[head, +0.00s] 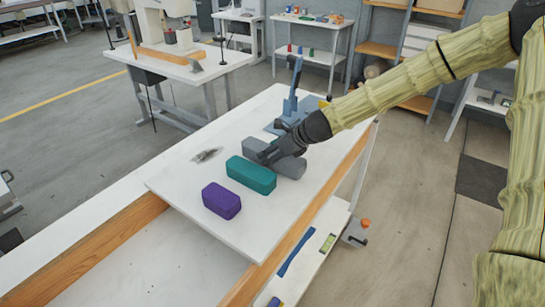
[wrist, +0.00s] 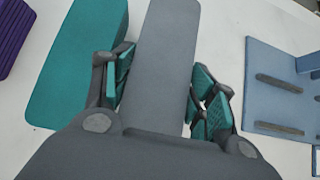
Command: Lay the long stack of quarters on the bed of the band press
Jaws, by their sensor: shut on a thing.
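Three blocks lie side by side on the white table: a short purple one (head: 221,201), a mid-length teal one (head: 251,176) and a grey one (head: 290,167), the longest, which looks like the long stack of quarters. My gripper (head: 266,155) is over the grey stack. In the wrist view my gripper (wrist: 158,95) has its teal pads on both sides of the grey stack (wrist: 165,45), shut on it. The stack appears to be on or close to the tabletop. The blue band press (head: 291,104) stands behind it; its blue bed (wrist: 262,85) with dark grey bars shows right in the wrist view.
The teal block (wrist: 75,60) lies close beside my gripper's left finger. A small metallic item (head: 207,155) lies left of the blocks. White tabletop (head: 235,228) is clear in front. A lower shelf (head: 300,262) holds tools.

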